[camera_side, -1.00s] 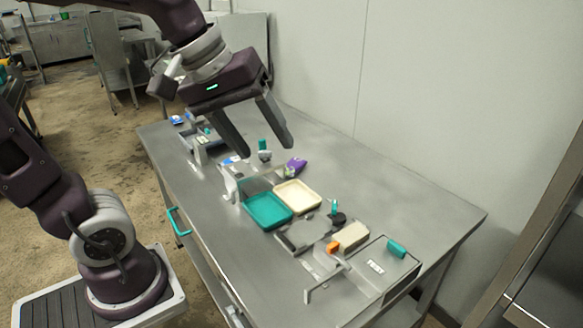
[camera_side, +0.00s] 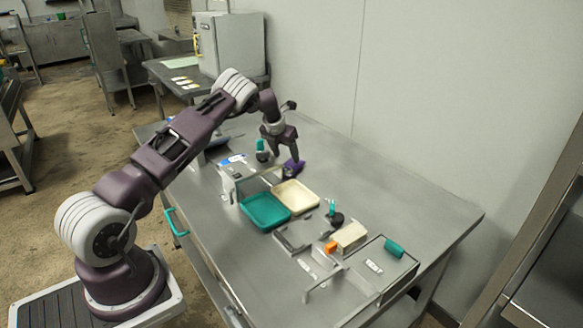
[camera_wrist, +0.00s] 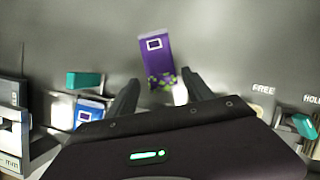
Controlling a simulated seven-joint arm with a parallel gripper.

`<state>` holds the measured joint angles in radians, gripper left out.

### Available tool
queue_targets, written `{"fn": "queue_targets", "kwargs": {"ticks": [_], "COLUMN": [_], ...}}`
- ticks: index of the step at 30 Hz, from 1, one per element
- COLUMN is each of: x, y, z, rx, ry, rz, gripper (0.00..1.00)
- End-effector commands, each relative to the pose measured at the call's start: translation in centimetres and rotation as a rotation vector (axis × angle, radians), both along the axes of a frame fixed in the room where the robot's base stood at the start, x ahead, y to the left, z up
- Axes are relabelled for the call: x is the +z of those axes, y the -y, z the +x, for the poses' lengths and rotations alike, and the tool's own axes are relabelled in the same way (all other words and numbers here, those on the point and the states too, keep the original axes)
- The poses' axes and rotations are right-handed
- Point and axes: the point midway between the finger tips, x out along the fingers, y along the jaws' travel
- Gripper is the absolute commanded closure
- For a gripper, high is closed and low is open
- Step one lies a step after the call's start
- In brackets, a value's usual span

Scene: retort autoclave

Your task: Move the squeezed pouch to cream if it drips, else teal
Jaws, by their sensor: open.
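The purple pouch (camera_side: 293,168) lies on the steel table behind the cream tray. In the wrist view the pouch (camera_wrist: 157,52) has a white-framed label and a green-patterned lower end. My gripper (camera_wrist: 161,80) is open above it, with the patterned end between the fingertips and the rest beyond them. My gripper (camera_side: 287,162) is close over the pouch in the side view. A bright whitish spot lies beside the patterned end; I cannot tell if it is a drip. The cream tray (camera_side: 296,197) and the teal tray (camera_side: 264,211) stand side by side, both empty.
A teal-topped device (camera_side: 261,150) stands left of my gripper. A blue-and-white packet (camera_wrist: 88,112) lies left in the wrist view. Fixtures with an orange block (camera_side: 331,247) and a teal cylinder (camera_side: 393,248) occupy the near right. The table's right side is clear.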

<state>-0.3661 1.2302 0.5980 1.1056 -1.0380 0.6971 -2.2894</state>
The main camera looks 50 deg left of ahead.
Motion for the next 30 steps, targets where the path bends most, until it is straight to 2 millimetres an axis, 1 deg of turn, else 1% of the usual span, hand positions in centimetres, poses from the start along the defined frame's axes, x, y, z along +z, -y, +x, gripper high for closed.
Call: {"fn": "queue_targets", "kwargs": {"ticks": [2,7,9,12,18,23,24,25,26,27,30], "x": [-0.8,-4.1,-4.9,-5.5,-5.5,-5.5,-5.5,-5.5,-5.5,-5.5,-5.5], "y": [-0.1,-0.6,-0.8,-0.8,-0.8,-0.8,-0.8,-0.8,-0.8,-0.8,-0.8], "z": [0.2,0.9,1.4,1.7,1.7,1.7,1.7,1.7,1.7,1.7,1.7], "rx": [-0.001,-0.004,-0.003,-0.002,-0.002,-0.002,-0.002,-0.002,-0.002,-0.002,-0.003], "ry": [-0.001,-0.003,-0.001,-0.001,0.0,0.0,0.0,0.0,0.0,0.0,0.0], "rz": [0.0,0.0,0.002,0.0,0.0,0.0,0.0,0.0,0.0,0.0,0.0], "gripper": [0.4,0.4,0.4,0.4,0.4,0.71,0.79,0.85,0.89,0.96,0.96]}}
